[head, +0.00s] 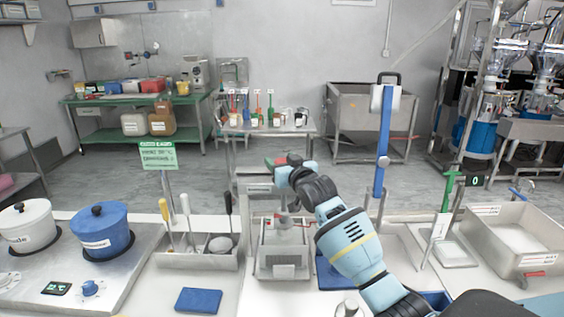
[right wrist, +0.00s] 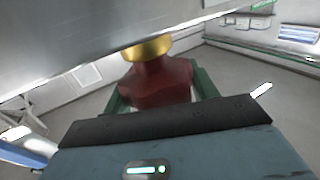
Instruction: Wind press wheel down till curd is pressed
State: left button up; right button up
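The press (head: 283,262) is a small grey metal frame on the counter at the centre of the head view, with a pale label on its front. My right arm reaches in from the lower right, and my right gripper (head: 284,165) is above the press. A small red and green part (head: 270,161) shows at the gripper's tip. In the right wrist view a red piece (right wrist: 158,84) with a gold collar stands just ahead of my gripper, with green beside it. I cannot tell whether this is the wheel or whether the fingers hold it. The curd is hidden. My left gripper is out of view.
A tool caddy (head: 197,258) stands left of the press, with white (head: 27,226) and blue (head: 101,229) pots farther left. A blue post (head: 383,140) rises to the right, near a steel basin (head: 520,242). A blue pad (head: 198,300) lies in front.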

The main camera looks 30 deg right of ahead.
jog(key=o, duration=0.5)
jog(key=shift+c, duration=0.2)
jog(key=s, duration=0.7)
jog(key=shift+s+a, duration=0.35)
jog(key=shift+a, duration=0.1)
